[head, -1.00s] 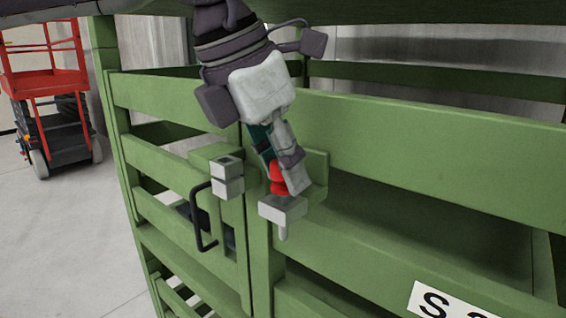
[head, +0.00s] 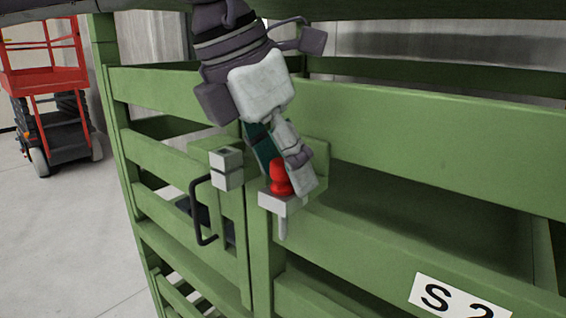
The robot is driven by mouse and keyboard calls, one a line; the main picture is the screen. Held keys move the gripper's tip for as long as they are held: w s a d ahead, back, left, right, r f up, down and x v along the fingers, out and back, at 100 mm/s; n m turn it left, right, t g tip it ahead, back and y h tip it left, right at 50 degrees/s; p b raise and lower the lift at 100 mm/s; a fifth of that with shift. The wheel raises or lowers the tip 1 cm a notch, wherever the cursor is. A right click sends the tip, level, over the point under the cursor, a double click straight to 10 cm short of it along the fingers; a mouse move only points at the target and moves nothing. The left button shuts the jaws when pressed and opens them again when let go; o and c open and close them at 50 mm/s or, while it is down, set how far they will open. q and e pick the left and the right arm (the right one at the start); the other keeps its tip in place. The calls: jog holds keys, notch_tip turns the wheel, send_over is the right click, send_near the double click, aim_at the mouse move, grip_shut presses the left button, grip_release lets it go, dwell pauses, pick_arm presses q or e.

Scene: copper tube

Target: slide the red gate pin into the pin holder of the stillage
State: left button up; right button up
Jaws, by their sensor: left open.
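The red gate pin (head: 280,178) stands upright, its red head on top of a light grey block, the pin holder (head: 282,201), on the green stillage (head: 420,158). A thin grey rod shows straight below the block. My left gripper (head: 287,166) comes down from above and is open around or just behind the red head. One finger shows right of the head; the other is mostly hidden. Whether a finger still touches the head I cannot tell. My right gripper is not in view.
A second grey block (head: 227,168) and a dark handle (head: 203,212) are on the green gate left of the pin. A white label (head: 460,298) is at lower right. A red lift (head: 45,95) stands on the open floor at far left.

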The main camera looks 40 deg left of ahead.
pick_arm(q)
jog(key=v, duration=1.2)
dwell(0.3)
